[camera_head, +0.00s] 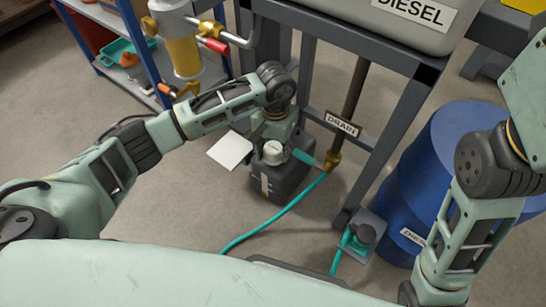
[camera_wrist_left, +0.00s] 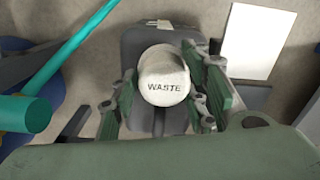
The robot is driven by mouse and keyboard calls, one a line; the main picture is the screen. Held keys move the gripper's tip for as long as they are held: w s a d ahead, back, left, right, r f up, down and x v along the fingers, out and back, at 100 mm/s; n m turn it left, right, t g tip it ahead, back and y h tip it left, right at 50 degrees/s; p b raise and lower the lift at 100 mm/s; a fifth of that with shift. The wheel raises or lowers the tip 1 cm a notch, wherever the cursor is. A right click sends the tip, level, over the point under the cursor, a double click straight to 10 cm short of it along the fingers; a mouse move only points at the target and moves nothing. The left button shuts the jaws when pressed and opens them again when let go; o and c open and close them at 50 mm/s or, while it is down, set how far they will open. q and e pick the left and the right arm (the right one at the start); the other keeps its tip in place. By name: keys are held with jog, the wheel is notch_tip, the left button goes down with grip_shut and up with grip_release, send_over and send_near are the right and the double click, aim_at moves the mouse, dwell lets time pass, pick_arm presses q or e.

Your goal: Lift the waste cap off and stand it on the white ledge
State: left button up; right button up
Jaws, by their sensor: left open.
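The waste cap (camera_wrist_left: 163,72) is white and round, with WASTE printed on it. It sits on a dark grey can (camera_head: 283,180) on the floor and also shows in the head view (camera_head: 272,152). My left gripper (camera_head: 273,128) is directly above the can. In the left wrist view, its open fingers (camera_wrist_left: 162,84) stand on both sides of the cap; I cannot tell whether they touch it. The white ledge (camera_head: 230,150) is a flat plate just left of the can in the head view and also shows in the left wrist view (camera_wrist_left: 258,40). My right gripper is out of view.
A teal hose (camera_head: 270,225) runs across the floor from the drain valve (camera_head: 332,161) beside the can. A dark frame carries the diesel tank (camera_head: 390,18) above. A blue drum (camera_head: 420,185) stands at right. A blue shelf (camera_head: 110,45) stands at upper left.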

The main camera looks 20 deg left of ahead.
pick_arm(q)
jog(key=shift+c, duration=0.5)
jog(key=c, duration=0.9)
jog(key=shift+r, duration=0.1)
